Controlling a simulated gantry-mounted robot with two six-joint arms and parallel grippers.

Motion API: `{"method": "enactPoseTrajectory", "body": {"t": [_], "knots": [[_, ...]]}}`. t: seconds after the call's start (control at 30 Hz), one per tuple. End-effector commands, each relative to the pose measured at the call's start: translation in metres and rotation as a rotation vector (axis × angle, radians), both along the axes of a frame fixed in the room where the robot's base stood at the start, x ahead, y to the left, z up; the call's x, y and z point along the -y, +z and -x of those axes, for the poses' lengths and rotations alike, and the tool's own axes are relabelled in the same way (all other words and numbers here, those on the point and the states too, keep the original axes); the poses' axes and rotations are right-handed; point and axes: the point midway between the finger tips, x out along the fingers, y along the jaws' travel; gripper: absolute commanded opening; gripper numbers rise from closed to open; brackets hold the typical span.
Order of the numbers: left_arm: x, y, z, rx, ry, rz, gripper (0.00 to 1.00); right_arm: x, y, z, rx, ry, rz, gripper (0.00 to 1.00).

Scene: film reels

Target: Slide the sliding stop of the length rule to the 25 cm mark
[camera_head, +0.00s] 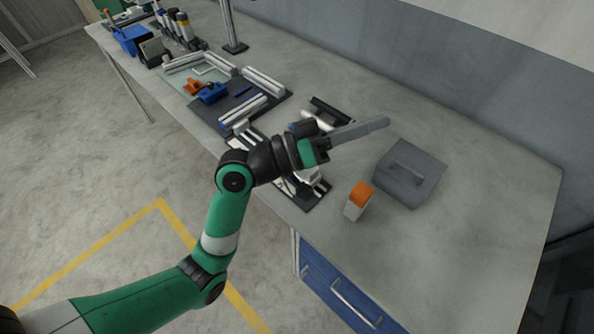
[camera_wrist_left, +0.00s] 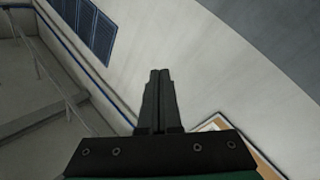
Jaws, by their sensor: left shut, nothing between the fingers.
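The length rule is likely the long dark base with pale strips (camera_head: 314,197) along the table's front edge. My left arm crosses above it and hides its middle. A pale block (camera_head: 310,174) shows at its right end, partly behind my wrist; I cannot tell whether it is the sliding stop. No scale marks are readable. My left gripper (camera_head: 386,122) is raised above the table, pointing right and away from the rule. Its fingers are shut and empty, together also in the left wrist view (camera_wrist_left: 159,73). My right gripper is not in view.
A grey box with a handle (camera_head: 425,164) and an orange-topped white block (camera_head: 356,203) stand right of the rule. A dark mat (camera_head: 279,98) with rails and blue and orange parts lies to the left. The table's right end is clear. Blue drawers (camera_head: 345,296) sit below.

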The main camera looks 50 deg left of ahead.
Motion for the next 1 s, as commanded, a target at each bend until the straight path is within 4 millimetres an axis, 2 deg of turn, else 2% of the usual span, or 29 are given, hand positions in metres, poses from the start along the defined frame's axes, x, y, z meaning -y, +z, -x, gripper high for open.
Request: {"method": "enactPoseTrajectory", "body": {"t": [0.03, 0.07, 0.1, 0.17, 0.2, 0.3, 0.33, 0.4, 0.47, 0.67, 0.77, 1.0], "knots": [[-0.022, -0.044, 0.001, -0.113, -0.012, 0.093, 0.00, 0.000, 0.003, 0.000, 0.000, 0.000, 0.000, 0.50], [-0.035, -0.070, 0.005, -0.178, -0.021, 0.164, 0.00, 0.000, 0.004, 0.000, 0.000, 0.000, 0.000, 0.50], [-0.055, -0.107, 0.014, -0.263, -0.021, 0.271, 0.00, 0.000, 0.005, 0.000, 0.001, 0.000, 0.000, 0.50], [-0.086, -0.160, 0.036, -0.371, 0.001, 0.449, 0.00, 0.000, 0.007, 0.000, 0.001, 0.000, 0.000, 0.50], [-0.105, -0.191, 0.054, -0.424, 0.027, 0.563, 0.00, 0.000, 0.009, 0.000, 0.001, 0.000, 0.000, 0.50], [-0.140, -0.242, 0.093, -0.487, 0.111, 0.770, 0.00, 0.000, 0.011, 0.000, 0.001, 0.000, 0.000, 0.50], [-0.147, -0.252, 0.102, -0.495, 0.133, 0.806, 0.00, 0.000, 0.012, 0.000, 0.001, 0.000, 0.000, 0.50], [-0.155, -0.266, 0.115, -0.505, 0.166, 0.859, 0.00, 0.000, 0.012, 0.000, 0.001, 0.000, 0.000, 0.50], [-0.158, -0.270, 0.119, -0.507, 0.177, 0.876, 0.00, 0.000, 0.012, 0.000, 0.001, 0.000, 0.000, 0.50], [-0.157, -0.271, 0.113, -0.508, 0.176, 0.874, 0.00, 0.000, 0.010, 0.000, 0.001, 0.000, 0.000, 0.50], [-0.155, -0.271, 0.100, -0.509, 0.174, 0.872, 0.00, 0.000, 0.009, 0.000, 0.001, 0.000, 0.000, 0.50], [-0.146, -0.271, 0.054, -0.508, 0.173, 0.870, 0.00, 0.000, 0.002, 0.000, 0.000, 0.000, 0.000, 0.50]]}}
